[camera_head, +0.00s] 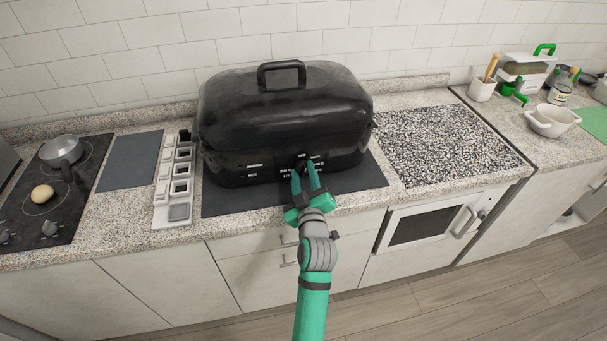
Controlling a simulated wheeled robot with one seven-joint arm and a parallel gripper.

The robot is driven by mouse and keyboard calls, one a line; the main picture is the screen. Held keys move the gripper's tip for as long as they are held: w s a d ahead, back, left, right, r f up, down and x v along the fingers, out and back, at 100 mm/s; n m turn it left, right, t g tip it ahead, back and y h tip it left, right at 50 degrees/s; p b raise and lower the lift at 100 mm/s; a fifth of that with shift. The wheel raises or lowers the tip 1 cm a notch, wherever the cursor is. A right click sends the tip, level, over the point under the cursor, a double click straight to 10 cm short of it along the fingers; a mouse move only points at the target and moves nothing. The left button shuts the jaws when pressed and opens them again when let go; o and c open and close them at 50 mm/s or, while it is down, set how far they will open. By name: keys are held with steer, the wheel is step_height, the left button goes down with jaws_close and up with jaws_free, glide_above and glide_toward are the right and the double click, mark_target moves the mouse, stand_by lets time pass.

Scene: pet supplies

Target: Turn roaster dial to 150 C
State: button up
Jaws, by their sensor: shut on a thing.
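A large black roaster (284,118) with a domed lid and a top handle stands on a dark mat on the counter. Its front face carries small white markings around the dial area. My gripper (304,172) reaches up from the front and is at the middle of that face. Its two green fingers are closed on the roaster dial (301,163), which is mostly hidden between the fingertips. The dial's setting is too small and too covered to read.
The dark mat (232,206) extends under the roaster. A white holder (173,213) with square compartments stands to its left, beside a cooktop (70,207) with a pot (62,150). A speckled board (440,145) lies to the right, with a white bowl (553,121) farther right.

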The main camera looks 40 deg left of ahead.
steer(key=m, duration=0.7)
steer(key=shift+w+d+r+g, duration=0.1)
steer(key=shift+g, duration=0.3)
steer(key=m, duration=0.3)
steer(key=m+g, duration=0.1)
steer(key=m, duration=0.2)
steer(key=shift+w+d+m, duration=0.1)
steer(key=shift+m, duration=0.2)
steer(key=m, duration=0.3)
steer(key=m+y, duration=0.1)
steer(key=m, duration=0.1)
steer(key=shift+w+m+g, duration=0.1)
steer(key=shift+m+g, duration=0.2)
steer(key=shift+m, duration=0.1)
steer(key=m, duration=0.5)
steer(key=shift+d+f+m+y, duration=0.1)
steer(key=shift+f+m+y, duration=0.1)
steer(key=shift+m+y, duration=0.15)
steer(key=shift+m, duration=0.25)
steer(key=o, duration=1)
steer(key=shift+o, duration=0.2)
